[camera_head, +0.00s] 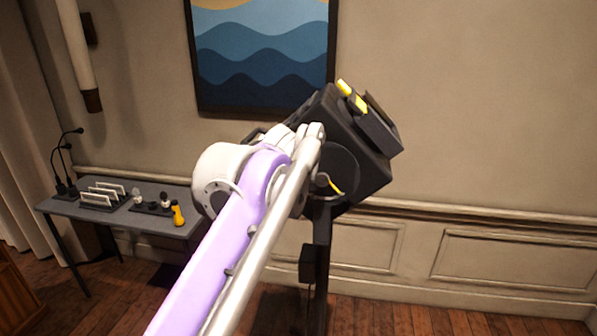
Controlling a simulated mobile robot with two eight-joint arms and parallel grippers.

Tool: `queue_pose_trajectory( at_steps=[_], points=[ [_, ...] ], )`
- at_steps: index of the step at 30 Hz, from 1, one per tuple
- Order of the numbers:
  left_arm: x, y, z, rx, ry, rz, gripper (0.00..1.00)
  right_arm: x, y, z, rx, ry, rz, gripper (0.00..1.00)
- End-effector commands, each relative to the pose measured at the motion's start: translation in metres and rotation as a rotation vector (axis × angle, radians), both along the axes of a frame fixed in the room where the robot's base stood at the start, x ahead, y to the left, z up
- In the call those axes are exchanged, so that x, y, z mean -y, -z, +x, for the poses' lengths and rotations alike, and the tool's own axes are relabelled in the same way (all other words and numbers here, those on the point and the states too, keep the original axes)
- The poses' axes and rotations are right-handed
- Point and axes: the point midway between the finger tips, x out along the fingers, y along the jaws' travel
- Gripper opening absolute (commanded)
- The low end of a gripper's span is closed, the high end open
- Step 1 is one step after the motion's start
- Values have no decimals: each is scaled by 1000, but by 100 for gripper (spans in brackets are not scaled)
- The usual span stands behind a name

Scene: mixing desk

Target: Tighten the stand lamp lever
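The stand lamp has a large black boxy head (352,150) tilted on a dark upright stand (321,235) near the wall. A small yellow lever (336,188) shows low on the head's near side, beside a grey round knob. My arm, purple and silver, comes in from the bottom left and reaches up to the lamp head. Its white wrist parts cover the head's left side. I take it as my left arm; its fingers cannot be made out behind the links, nor whether they touch the lever. My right gripper is not in view.
Yellow parts (353,97) also show on top of the lamp head. A grey side table (157,220) at the left holds white cards in a rack, small items and a yellow object (178,213). A wave picture (262,55) hangs behind. The floor at right is clear.

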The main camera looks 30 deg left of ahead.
Motion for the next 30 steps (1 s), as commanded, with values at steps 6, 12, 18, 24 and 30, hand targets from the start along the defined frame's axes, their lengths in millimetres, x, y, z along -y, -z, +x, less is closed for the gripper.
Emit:
queue_pose_trajectory(
  at_steps=[6,12,18,24,30],
  points=[
    [0,1,0,6,0,-22,0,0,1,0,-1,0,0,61],
    [0,1,0,6,0,-24,0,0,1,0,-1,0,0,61],
    [0,2,0,6,0,-24,27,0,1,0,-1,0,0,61],
    [0,2,0,5,0,-22,44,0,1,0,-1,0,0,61],
    [0,1,-1,5,0,-22,44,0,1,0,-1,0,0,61]
  ],
)
